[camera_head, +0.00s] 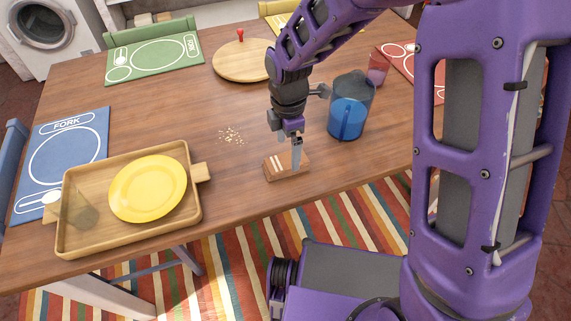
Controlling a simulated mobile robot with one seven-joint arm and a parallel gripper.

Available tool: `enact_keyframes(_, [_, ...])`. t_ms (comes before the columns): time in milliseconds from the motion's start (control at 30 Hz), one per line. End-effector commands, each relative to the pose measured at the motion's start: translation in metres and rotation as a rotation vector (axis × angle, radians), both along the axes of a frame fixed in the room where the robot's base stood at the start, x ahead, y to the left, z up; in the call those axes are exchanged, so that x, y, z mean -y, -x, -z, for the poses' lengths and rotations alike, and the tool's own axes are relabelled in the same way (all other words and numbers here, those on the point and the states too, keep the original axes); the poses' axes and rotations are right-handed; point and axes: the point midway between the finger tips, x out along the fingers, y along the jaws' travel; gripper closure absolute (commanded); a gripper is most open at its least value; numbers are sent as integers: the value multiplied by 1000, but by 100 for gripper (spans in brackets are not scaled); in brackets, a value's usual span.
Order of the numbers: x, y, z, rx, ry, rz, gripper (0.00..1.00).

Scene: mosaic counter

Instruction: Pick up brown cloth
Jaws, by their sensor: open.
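The brown cloth (281,171) lies folded on the wooden table near its front edge, with pale stripes on its left part. My gripper (297,160) points down over the cloth's right part. Its fingers are open, and their tips are at or just above the cloth. Whether they touch it, I cannot tell. The far finger is partly hidden behind the near one.
A blue pitcher (346,120) stands close to the right of my gripper. Crumbs (232,136) lie to the left. A wooden tray (75,240) holds a yellow plate (148,189) and a glass (78,212). A round board (240,62) and a red cup (378,70) stand farther back.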

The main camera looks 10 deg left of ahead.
Motion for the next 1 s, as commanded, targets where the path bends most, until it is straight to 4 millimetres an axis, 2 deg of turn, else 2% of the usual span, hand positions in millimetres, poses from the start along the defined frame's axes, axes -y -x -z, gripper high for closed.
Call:
enact_keyframes(300, [-6, 0, 45, -3, 2, -1, 0])
enact_keyframes(567, [-6, 0, 48, 0, 0, 0, 0])
enact_keyframes(1000, [-6, 0, 48, 0, 0, 0, 79])
